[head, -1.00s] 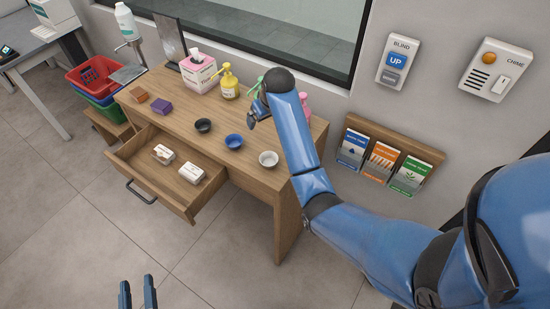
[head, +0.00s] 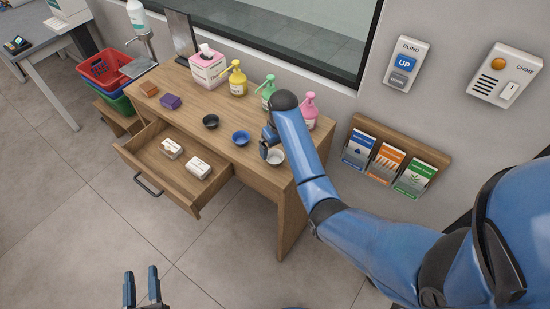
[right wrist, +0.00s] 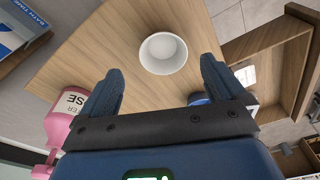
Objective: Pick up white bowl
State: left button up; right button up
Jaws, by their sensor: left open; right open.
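The white bowl (head: 276,156) stands upright on the right end of the wooden desk (head: 262,178), partly hidden by my right gripper in the head view. In the right wrist view the white bowl (right wrist: 163,53) shows whole and empty, ahead of and between the open fingers, apart from them. My right gripper (head: 268,147) is open and empty, just above the desk beside the bowl; its fingers also show in the right wrist view (right wrist: 160,85). My left gripper (head: 142,288) is open and empty, low over the floor, away from the desk.
A blue bowl (head: 241,138) and a black bowl (head: 210,121) stand left of the white one. Pink (head: 308,112), green (head: 267,90) and yellow (head: 238,82) pump bottles stand behind. An open drawer (head: 165,180) holds two white boxes. Card holders (head: 385,165) hang right.

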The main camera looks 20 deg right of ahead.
jog(key=f, duration=0.1)
jog(key=f+p, duration=0.1)
jog(key=f, duration=0.1)
jog(key=shift+a+f, duration=0.1)
jog(key=shift+a, duration=0.2)
jog(key=shift+w+f, duration=0.15)
jog(key=shift+f, duration=0.45)
jog(key=c, duration=1.1)
jog(key=shift+r, duration=0.15)
notch_tip(320, 180, up, 10)
jog(key=b, duration=0.2)
notch_tip(320, 180, up, 10)
jog(key=p, duration=0.7)
send_over(274, 160)
jog(key=shift+s+d+f, duration=0.1)
jog(key=shift+s+f, duration=0.1)
jog(key=shift+s, duration=0.05)
